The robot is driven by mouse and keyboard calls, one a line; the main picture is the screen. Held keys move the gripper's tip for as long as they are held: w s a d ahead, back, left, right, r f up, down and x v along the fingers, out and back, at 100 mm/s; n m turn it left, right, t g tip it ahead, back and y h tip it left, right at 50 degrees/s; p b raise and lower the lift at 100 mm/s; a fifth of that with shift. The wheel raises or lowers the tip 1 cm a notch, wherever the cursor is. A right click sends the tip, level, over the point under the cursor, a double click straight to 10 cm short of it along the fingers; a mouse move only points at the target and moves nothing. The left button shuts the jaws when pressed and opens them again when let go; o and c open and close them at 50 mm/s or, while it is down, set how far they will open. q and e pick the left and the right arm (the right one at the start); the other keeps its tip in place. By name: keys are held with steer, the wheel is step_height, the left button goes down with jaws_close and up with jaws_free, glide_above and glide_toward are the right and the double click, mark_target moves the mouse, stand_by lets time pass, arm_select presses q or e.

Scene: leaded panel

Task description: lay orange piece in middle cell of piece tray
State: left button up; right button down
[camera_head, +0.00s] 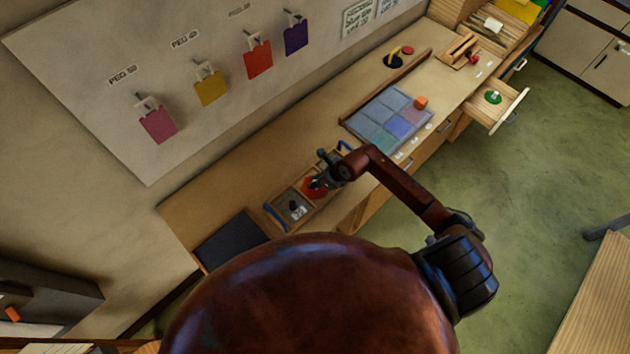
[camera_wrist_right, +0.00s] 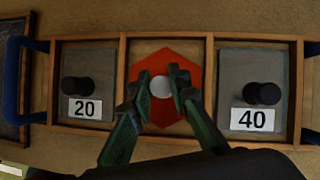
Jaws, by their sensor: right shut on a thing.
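The piece tray (camera_wrist_right: 124,75) is a wooden three-cell tray with blue handles, and it also shows in the head view (camera_head: 268,207). The orange piece (camera_wrist_right: 163,55) is a flat red-orange hexagon with a pale round knob. It is within the outline of the middle cell; I cannot tell whether it rests on the floor or is slightly above it. My right gripper (camera_wrist_right: 163,82) is shut on the knob, one finger on each side, and it shows over the tray in the head view (camera_head: 322,180). My left gripper is not in view.
Side cells hold grey plates with black knobs, labelled 20 (camera_wrist_right: 85,108) and 40 (camera_wrist_right: 250,118). A leaded panel (camera_head: 375,112) with an orange block (camera_head: 420,103) lies farther along the bench. A dark mat (camera_head: 230,243) lies left of the tray. An open drawer (camera_head: 497,102) juts out.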

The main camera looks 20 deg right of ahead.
steer(key=c, duration=2.2)
jaws_free()
steer(key=shift+c, duration=0.2)
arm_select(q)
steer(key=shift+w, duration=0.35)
arm_select(e)
steer(key=o, duration=0.4)
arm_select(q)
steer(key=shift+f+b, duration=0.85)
arm_select(e)
steer(key=v, duration=1.2)
